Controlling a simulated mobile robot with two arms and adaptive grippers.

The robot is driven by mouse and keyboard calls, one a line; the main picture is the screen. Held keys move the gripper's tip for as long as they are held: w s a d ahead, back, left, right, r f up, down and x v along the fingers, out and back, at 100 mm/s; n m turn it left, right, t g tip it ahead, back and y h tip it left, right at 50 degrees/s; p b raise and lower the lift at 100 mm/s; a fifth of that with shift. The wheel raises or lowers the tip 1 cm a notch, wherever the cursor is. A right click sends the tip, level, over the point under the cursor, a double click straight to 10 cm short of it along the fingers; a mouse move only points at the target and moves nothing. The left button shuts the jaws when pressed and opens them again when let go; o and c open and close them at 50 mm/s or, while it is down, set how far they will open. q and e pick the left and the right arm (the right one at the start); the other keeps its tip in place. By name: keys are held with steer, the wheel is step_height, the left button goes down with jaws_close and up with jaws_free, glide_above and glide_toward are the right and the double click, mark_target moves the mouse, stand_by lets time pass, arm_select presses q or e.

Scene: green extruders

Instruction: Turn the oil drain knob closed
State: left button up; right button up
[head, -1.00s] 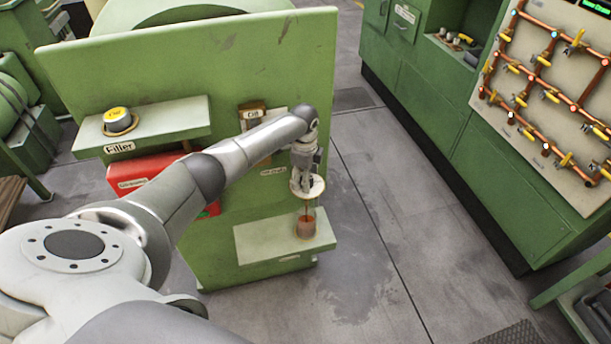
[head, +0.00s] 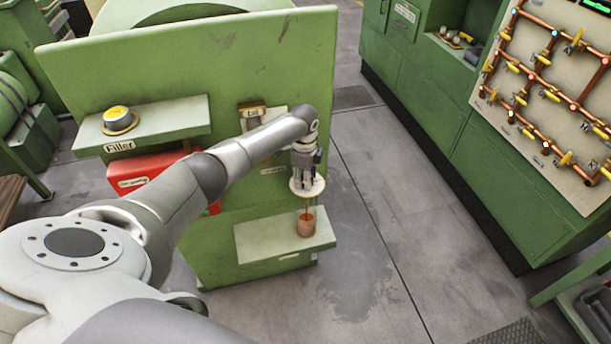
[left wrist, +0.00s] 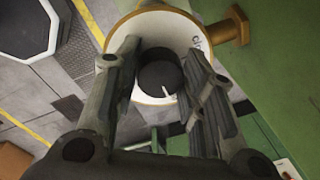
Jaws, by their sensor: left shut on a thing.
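The oil drain knob is a dark round knob (left wrist: 160,76) in the middle of a white dial (left wrist: 150,32) with a yellowish rim and part of a dark word on it. In the head view the white dial (head: 307,188) sticks out at the right side of the green machine. My left gripper (head: 306,176) is above the dial, pointing down, and is shut on the knob, one finger on each side in the left wrist view (left wrist: 162,66). A clear glass vessel with reddish-brown oil (head: 306,225) stands below the dial. My right gripper is out of view.
The vessel stands on a low green shelf (head: 258,243). A filler cap with a yellow top (head: 118,119) is on the upper shelf, with a red box (head: 150,172) below. A panel of copper pipes and yellow valves (head: 560,90) is at right. The floor between is clear.

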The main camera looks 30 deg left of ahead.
arm_select(q)
steer(key=n+p, duration=0.2)
steer(key=n, duration=0.2)
steer(key=shift+d+r+n, duration=0.1)
steer(key=shift+n, duration=0.3)
steer(key=n+p, duration=0.1)
steer(key=n, duration=0.3)
steer(key=shift+n+g, duration=0.3)
steer(key=n+p, duration=0.1)
steer(key=n, duration=0.3)
steer(key=shift+d+y, duration=0.15)
steer(key=shift+y, duration=0.15)
steer(key=shift+n, duration=2.1)
steer(key=o, duration=1)
